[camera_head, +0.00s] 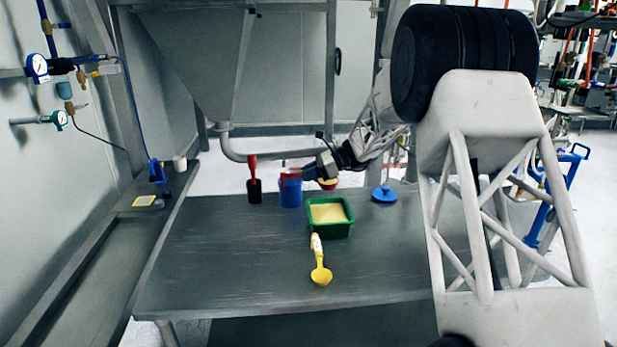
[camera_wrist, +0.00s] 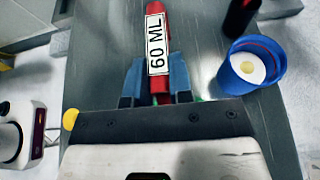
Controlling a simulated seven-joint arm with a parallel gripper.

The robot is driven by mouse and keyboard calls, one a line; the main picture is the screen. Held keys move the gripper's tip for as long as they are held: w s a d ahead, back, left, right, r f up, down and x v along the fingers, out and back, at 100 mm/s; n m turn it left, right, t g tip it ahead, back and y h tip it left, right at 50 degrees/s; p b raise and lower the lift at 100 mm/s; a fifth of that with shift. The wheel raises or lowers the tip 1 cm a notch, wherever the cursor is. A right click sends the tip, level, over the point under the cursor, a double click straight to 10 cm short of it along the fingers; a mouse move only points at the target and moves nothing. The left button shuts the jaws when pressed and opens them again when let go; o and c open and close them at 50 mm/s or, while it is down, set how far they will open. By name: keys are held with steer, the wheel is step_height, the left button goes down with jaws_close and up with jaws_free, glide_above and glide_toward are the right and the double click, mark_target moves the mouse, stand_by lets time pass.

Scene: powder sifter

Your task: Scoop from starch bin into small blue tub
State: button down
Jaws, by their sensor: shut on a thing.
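My gripper (camera_head: 300,173) is shut on a red scoop handle labelled "60 ML" (camera_wrist: 157,45), held between its blue fingers in the wrist view. In the head view a red bowl with yellowish content (camera_head: 327,184) shows just below the gripper, and looks like the scoop's end. The small blue tub (camera_head: 290,194) stands beside the gripper at the back of the table. In the wrist view the tub (camera_wrist: 230,82) is open and holds white powder with a yellowish patch. A green bin (camera_head: 330,230) of pale yellow powder stands in front of the gripper.
A yellow scoop (camera_head: 320,272) lies in front of the green bin. A black container (camera_head: 254,196) with a red handle in it stands left of the tub. A blue lid-like object (camera_head: 384,194) lies at the back right. The table's front left (camera_head: 220,260) is clear.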

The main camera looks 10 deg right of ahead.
steer(key=w+a+r+m+t+h, duration=0.1)
steer(key=w+a+r+m+t, duration=0.15)
steer(key=w+a, duration=0.45)
steer(key=w+a+r+m+t+h, duration=0.1)
steer(key=w+a+r+m+t, duration=0.25)
steer(key=a, duration=0.55)
steer(key=w+d+f+m+t+h, duration=0.1)
steer(key=w+d+m+t+h, duration=0.1)
steer(key=w, duration=0.5)
steer(key=shift+d+f+m+t, duration=0.3)
steer(key=shift+d+m+t, duration=0.1)
steer(key=shift+d+t, duration=0.4)
steer(key=shift+d+f, duration=0.15)
steer(key=shift+w+d+f+m+g+y, duration=0.15)
steer(key=shift+f+m+g+y, duration=0.2)
steer(key=shift+f+m, duration=0.45)
steer(key=shift+f, duration=0.15)
steer(key=shift+w+d+f+m+g+y, duration=0.15)
steer(key=shift+w+d+m+g+y, duration=0.3)
steer(key=shift+m, duration=0.35)
